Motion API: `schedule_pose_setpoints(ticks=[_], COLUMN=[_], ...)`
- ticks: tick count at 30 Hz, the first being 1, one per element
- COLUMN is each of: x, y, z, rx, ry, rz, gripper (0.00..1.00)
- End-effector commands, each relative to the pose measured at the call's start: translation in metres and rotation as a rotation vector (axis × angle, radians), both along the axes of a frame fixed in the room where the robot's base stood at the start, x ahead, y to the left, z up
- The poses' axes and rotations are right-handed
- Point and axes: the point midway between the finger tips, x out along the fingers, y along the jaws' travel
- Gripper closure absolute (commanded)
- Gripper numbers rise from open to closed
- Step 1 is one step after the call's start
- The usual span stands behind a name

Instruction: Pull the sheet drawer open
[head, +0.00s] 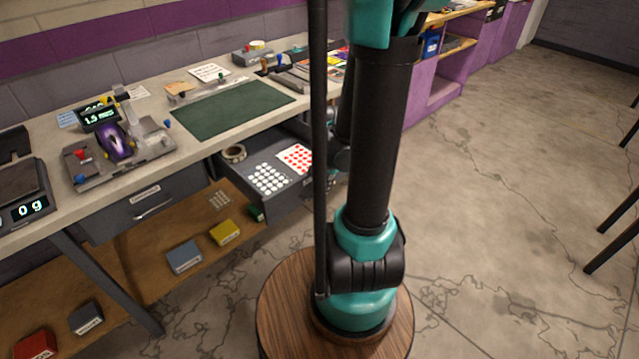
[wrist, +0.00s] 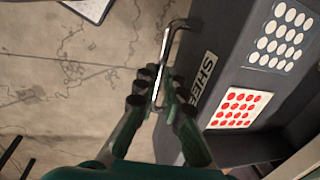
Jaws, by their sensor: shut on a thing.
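The sheet drawer (head: 284,204) stands pulled out from under the bench in the head view, with its contents showing. The handle's far end bends back to the drawer front. A sheet of white dots (head: 268,178) and a sheet of red dots (head: 296,157) lie inside. In the head view my arm hides the handle and gripper.
A roll of tape (head: 233,153) lies in the drawer's back. A second drawer (head: 145,201) is shut at left. The bench top holds a green mat (head: 230,108) and a scale (head: 25,195). The floor (head: 490,180) at right is clear; dark legs stand at its far right edge.

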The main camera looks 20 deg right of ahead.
Motion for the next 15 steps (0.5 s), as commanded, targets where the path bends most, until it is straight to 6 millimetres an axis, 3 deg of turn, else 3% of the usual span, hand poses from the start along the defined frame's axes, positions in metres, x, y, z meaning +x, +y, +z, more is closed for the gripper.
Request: schedule_pose_setpoints(ticks=[8,9,10,15], x=[0.0002,0.0003,0.0003,0.0004], y=[-0.0002,-0.0002,-0.0002,-0.0001], z=[0.0,0.0,0.0,0.0001], rx=[-0.001,-0.001,-0.001,0.0], ry=[0.0,0.0,0.0,0.0], rz=[0.0,0.0,0.0,0.0], gripper=[1.0,0.86,0.82,0.81])
